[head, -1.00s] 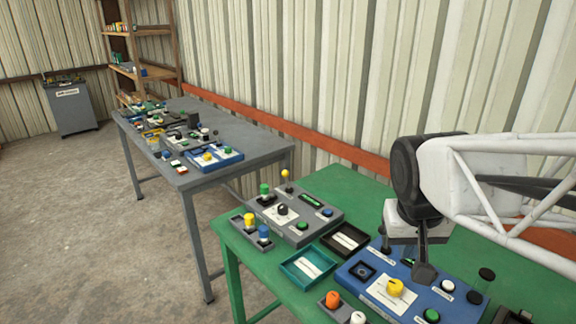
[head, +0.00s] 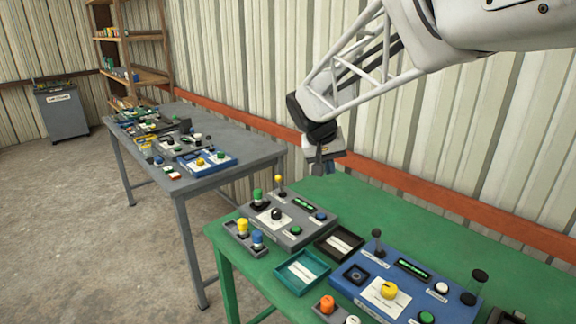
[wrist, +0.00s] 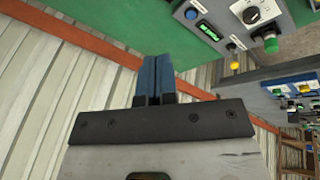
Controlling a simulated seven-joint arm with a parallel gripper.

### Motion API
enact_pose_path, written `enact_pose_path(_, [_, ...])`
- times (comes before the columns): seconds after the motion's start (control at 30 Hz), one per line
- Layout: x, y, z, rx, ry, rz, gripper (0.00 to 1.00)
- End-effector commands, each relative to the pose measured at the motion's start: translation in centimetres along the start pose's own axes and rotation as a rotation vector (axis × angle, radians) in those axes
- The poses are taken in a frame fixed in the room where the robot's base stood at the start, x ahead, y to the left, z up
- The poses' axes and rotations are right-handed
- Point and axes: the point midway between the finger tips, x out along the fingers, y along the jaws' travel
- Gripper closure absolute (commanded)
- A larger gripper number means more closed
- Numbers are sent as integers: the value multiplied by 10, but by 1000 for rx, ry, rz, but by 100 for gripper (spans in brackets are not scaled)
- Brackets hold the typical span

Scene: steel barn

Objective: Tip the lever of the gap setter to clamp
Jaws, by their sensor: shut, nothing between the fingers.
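A grey panel (head: 290,224) on the green table carries an upright lever with a yellow tip (head: 280,180). In the wrist view the yellow tip (wrist: 234,65) shows at the panel's edge, right of the fingers. A blue panel (head: 366,301) to its right carries an upright lever with a black knob (head: 377,234). The labels are too small to tell which panel is the gap setter. My gripper (head: 318,170) hangs behind and right of the yellow-tipped lever, apart from it. In the wrist view its fingers (wrist: 157,72) are shut and empty.
The green table (head: 350,196) is bare behind the panels. A teal tray (head: 325,263), a black tray (head: 350,235) and a small grey box with yellow and blue knobs (head: 232,236) sit near the panels. A ribbed metal wall (head: 470,130) stands close behind.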

Motion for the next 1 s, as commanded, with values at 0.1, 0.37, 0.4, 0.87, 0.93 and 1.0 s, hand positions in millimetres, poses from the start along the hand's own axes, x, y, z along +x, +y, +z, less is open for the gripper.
enact_pose_path(0.1, [10, -24, -30, -9, 12, 21, 100])
enact_pose_path(0.37, [30, -78, -89, -18, 48, 63, 100])
enact_pose_path(0.4, [34, -87, -98, -20, 52, 69, 100])
enact_pose_path(0.87, [81, -204, -182, -37, 134, 133, 100])
enact_pose_path(0.93, [89, -223, -192, -38, 148, 140, 100])
enact_pose_path(1.0, [97, -243, -201, -40, 162, 148, 100])
